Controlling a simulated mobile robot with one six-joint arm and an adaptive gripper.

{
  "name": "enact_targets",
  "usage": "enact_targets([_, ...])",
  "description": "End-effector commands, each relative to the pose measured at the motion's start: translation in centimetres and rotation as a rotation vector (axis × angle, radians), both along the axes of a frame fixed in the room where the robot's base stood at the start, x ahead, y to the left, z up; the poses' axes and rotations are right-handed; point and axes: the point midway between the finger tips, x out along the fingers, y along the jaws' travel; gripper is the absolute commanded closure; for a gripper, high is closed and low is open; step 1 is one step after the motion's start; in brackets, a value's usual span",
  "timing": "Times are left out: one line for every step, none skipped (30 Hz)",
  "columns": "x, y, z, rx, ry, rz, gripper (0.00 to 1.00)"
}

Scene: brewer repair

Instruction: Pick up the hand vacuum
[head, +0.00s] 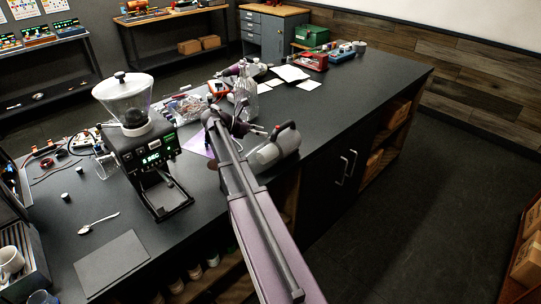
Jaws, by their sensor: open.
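My arm crosses the counter edge and hides part of the counter left of the vacuum.
A coffee grinder (143,140) with a clear hopper stands left of my arm. A clear bottle (246,97) stands behind my gripper. Papers (290,73), a red toolbox (308,61) and a green box (312,36) are farther back. The counter (350,100) right of the vacuum is clear.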

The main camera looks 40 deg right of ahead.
Motion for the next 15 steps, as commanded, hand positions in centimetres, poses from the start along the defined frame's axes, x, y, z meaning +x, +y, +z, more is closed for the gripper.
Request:
enact_targets([-0.05, -0.09, -0.04, 0.0, 0.0, 0.0, 0.24])
enact_targets([-0.07, -0.11, -0.03, 0.0, 0.0, 0.0, 0.24])
enact_targets([-0.07, -0.12, -0.01, 0.0, 0.0, 0.0, 0.24])
enact_targets([-0.07, -0.12, 0.0, 0.0, 0.0, 0.0, 0.24])
enact_targets([-0.07, -0.12, 0.0, 0.0, 0.0, 0.0, 0.24])
enact_targets([-0.07, -0.12, 0.0, 0.0, 0.0, -0.001, 0.24])
enact_targets([-0.07, -0.14, 0.0, 0.0, 0.0, -0.001, 0.24])
enact_targets([-0.07, -0.14, 0.0, 0.0, 0.0, -0.001, 0.24])
enact_targets([-0.08, -0.15, -0.01, 0.0, 0.0, -0.001, 0.24])
enact_targets([-0.1, -0.18, -0.03, 0.0, 0.0, -0.001, 0.24])
enact_targets([-0.13, -0.22, -0.06, 0.0, 0.0, -0.001, 0.24])
enact_targets([-0.21, -0.33, -0.14, 0.0, 0.001, -0.002, 0.24])
enact_targets([-0.28, -0.44, -0.21, 0.0, 0.001, -0.002, 0.24])
enact_targets([-0.38, -0.59, -0.31, 0.0, 0.0, -0.002, 0.24])
enact_targets([-0.55, -0.84, -0.45, 0.0, 0.0, -0.003, 0.24])
